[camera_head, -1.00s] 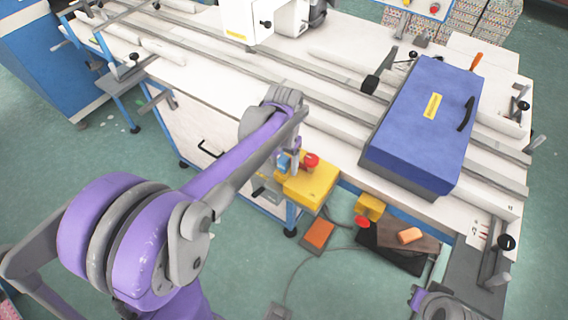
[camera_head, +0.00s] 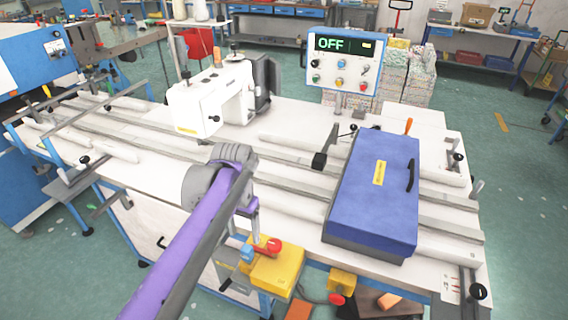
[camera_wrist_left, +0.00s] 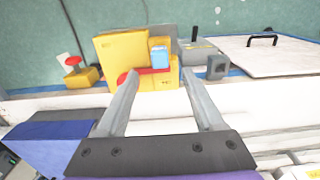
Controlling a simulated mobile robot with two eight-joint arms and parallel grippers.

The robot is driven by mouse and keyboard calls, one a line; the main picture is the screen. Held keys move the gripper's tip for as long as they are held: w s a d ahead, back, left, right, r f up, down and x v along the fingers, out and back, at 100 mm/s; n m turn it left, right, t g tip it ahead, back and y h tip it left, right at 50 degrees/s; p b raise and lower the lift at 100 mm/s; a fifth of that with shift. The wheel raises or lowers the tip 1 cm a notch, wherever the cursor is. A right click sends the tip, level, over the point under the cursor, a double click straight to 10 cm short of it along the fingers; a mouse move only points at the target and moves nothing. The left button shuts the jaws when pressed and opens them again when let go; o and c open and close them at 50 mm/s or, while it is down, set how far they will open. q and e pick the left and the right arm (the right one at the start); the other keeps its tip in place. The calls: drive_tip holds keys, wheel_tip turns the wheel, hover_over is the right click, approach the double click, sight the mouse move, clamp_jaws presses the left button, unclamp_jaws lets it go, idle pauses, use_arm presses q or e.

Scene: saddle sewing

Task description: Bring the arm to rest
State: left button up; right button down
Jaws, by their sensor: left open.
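My left arm reaches in from the bottom of the head view. My left gripper (camera_head: 250,222) hangs at the front edge of the bench, just above or beside the yellow button box (camera_head: 277,272). In the left wrist view the two fingers (camera_wrist_left: 160,62) are apart with nothing gripped. I cannot tell whether a finger touches the box. My right gripper is out of view.
A white sewing machine (camera_head: 212,100) stands at the bench's back. A blue case (camera_head: 373,190) lies on the rails to the right. The control panel (camera_head: 341,62) reads OFF. A second yellow box (camera_head: 341,281) with a red button hangs at the front edge.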

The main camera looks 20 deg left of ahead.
use_arm(q)
drive_tip(key=s+d+f+t, duration=0.2)
drive_tip(key=s+d+f, duration=0.1)
drive_tip(key=s, duration=0.4)
drive_tip(key=s+d+f+n+t, duration=0.1)
drive_tip(key=s+d+f+t, duration=0.2)
drive_tip(key=s+f, duration=0.2)
drive_tip(key=s, duration=0.3)
drive_tip(key=shift+s+d+f, duration=0.15)
drive_tip(key=shift+d+f, duration=0.05)
drive_tip(key=shift+d, duration=0.2)
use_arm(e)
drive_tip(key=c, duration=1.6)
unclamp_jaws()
